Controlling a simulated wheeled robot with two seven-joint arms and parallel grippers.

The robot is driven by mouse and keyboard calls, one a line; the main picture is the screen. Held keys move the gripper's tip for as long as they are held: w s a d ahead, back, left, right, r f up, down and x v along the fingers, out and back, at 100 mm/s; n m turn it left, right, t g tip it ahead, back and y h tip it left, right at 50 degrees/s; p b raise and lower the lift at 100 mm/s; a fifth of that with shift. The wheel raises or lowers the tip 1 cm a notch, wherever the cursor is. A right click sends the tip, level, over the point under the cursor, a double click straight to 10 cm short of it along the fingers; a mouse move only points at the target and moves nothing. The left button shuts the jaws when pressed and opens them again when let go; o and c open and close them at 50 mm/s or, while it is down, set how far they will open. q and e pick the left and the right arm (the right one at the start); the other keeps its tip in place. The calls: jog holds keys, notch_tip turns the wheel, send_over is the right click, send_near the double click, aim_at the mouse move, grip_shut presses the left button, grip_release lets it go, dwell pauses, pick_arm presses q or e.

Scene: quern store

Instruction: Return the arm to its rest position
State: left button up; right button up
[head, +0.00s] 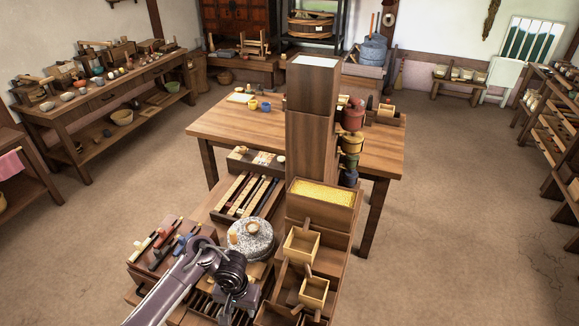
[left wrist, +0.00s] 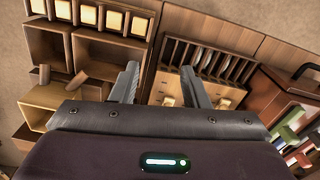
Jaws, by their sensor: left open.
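My left arm (head: 170,290) comes in from the lower left, and its wrist bends down beside the grey stone quern (head: 250,239). My left gripper (head: 238,304) points down over the front of the low wooden stand. In the left wrist view the two fingers of the gripper (left wrist: 160,84) are spread apart with nothing between them. Below them are a slatted rack (left wrist: 212,64) and wooden compartments (left wrist: 98,56). My right gripper is in neither view.
Square wooden boxes (head: 301,244) stand right of the quern. A tool block (head: 160,246) is left of it, close to my arm. A tall wooden column (head: 312,120) rises behind, before a large table (head: 235,118). Open floor (head: 455,200) lies to the right.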

pick_arm(q)
jog(key=s+d+r+m+t+h, duration=0.1)
jog(key=s+d+r+t, duration=0.25)
jog(key=s+r, duration=0.2)
jog(key=s+a+r+n, duration=0.1)
jog(key=s+a+r, duration=0.9)
jog(key=s+r, duration=0.15)
notch_tip(320, 180, down, 33)
jog(key=s+g+b, duration=0.1)
jog(key=s+b, duration=0.1)
jog(key=s+a+f, duration=0.1)
jog(key=s+f, duration=0.8)
jog(key=s+a+f+g+y+b, duration=0.1)
jog(key=s+a+f, duration=0.1)
jog(key=s+f, duration=0.6)
jog(key=shift+s+a+f, duration=0.3)
jog(key=shift+s+f, duration=0.1)
jog(key=shift+s, duration=0.5)
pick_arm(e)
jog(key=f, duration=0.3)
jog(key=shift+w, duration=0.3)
